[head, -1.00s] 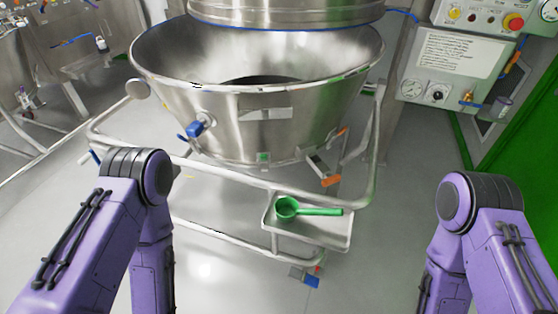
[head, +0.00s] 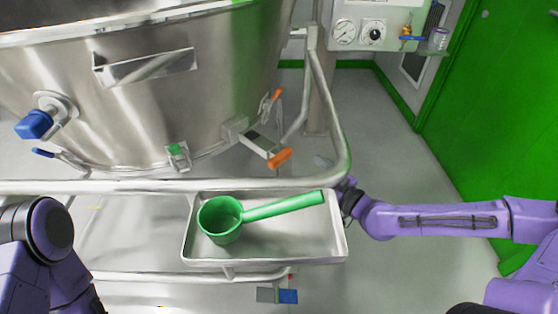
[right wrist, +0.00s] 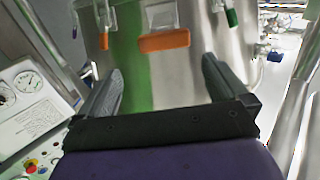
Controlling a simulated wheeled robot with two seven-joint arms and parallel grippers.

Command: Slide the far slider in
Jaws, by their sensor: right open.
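A grey slider with an orange end (head: 279,158) sticks out from the lower right of the steel bowl (head: 150,90). The orange end is also at the top middle of the right wrist view (right wrist: 164,40). A green-ended fitting (head: 178,152) sits further left on the bowl, and a thin orange handle (head: 273,97) is behind the slider. I cannot tell for sure which is the far slider. My right gripper (right wrist: 161,65) is open and empty, facing the orange end, apart from it. In the head view it is mostly hidden near the rail's right corner. My left gripper is not in view.
A bent steel rail (head: 120,187) runs in front of the bowl and curves up on the right. Below it a steel tray (head: 300,240) holds a green scoop (head: 221,219). A gauge panel (head: 375,22) is at the back right. Floor is clear to the right.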

